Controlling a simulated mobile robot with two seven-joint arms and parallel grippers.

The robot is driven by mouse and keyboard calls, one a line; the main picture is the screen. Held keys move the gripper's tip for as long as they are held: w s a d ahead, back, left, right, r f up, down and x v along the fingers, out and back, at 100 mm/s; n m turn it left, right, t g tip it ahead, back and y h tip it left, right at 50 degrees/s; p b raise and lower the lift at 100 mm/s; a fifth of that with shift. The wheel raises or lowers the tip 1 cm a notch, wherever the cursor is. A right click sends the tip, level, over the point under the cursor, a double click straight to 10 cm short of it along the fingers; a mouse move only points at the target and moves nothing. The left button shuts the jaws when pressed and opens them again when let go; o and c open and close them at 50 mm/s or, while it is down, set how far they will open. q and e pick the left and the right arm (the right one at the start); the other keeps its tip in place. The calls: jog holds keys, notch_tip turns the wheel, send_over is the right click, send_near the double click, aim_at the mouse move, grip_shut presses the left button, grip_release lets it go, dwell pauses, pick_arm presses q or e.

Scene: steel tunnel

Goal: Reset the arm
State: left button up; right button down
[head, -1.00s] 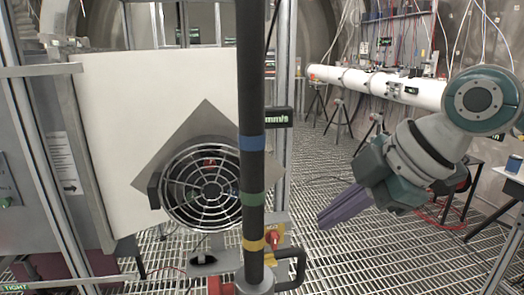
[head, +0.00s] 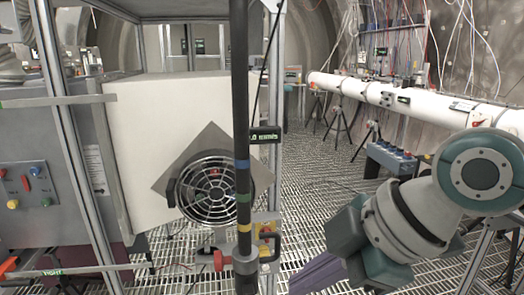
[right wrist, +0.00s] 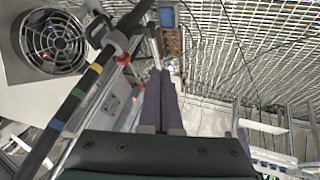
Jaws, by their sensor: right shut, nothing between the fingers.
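My right arm comes in from the right in the head view, a grey and teal arm bent at the elbow. Its gripper (head: 318,274) has purple fingers pointing down and left, partly cut off by the bottom edge. In the right wrist view the two purple fingers (right wrist: 160,88) lie side by side, shut and empty, above the grated floor. They touch nothing that I can see. My left gripper is not in view.
A dark pole with coloured bands (head: 242,130) stands in front of a round fan guard (head: 204,190) and white panel (head: 160,110). A long white pipe (head: 420,102) runs along the right wall. Grated floor (head: 315,180) is open between them. A control panel (head: 28,184) is at left.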

jog(key=s+r+m+p, duration=0.6)
jog(key=s+r+p, duration=0.4)
jog(key=r+p, duration=0.65)
jog(key=s+d+r+m+h+p, duration=0.5)
jog(key=s+d+r+m+p, duration=0.5)
jog(key=d+p, duration=0.3)
jog(key=shift+s+r+h, duration=0.4)
jog(key=shift+s+r, duration=0.3)
jog(key=shift+r, duration=0.2)
jog(key=shift+d, duration=0.1)
jog(key=shift+s, duration=0.1)
